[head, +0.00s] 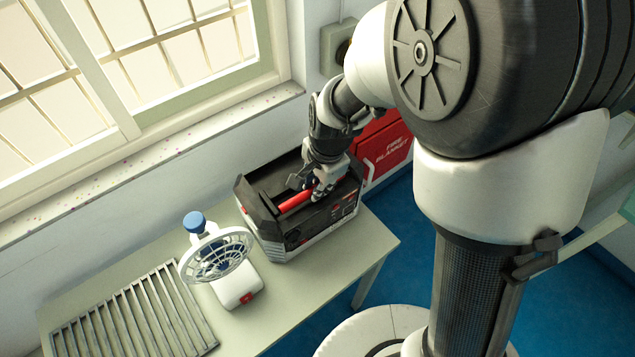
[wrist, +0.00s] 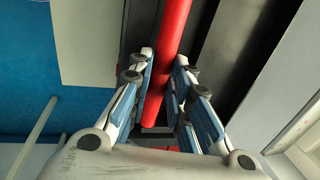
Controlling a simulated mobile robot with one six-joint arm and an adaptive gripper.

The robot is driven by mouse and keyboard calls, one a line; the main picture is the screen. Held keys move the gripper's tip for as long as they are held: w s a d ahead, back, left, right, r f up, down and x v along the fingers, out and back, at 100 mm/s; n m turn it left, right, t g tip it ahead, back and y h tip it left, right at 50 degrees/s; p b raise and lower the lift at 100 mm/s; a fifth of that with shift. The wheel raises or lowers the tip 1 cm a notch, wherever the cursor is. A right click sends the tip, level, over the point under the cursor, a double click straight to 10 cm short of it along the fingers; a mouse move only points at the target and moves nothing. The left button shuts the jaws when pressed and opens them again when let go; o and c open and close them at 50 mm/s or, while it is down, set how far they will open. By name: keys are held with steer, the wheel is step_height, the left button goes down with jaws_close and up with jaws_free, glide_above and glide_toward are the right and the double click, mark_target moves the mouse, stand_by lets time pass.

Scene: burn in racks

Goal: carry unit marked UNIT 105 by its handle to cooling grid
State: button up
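A dark box-shaped unit with a light base (head: 308,236) stands on the table, with a red bar handle (head: 296,201) along its top. No UNIT 105 mark is legible to me. My gripper (head: 322,186) reaches down over the unit onto the handle. In the wrist view, the red handle (wrist: 167,70) runs between the two blue-padded fingers (wrist: 164,75), which are drawn in close along its sides. The exact contact is partly hidden. The cooling grid, a slatted metal rack (head: 132,315), lies on the table at the lower left, with nothing on it.
A small white fan (head: 235,287) with a blue knob stands between the unit and the cooling grid. The pale table (head: 330,262) has bare surface in front of the unit. A window wall is behind, and a red fire blanket box (head: 388,148) is just right of the unit.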

steer(key=shift+c, duration=1)
steer(key=shift+r, duration=0.1)
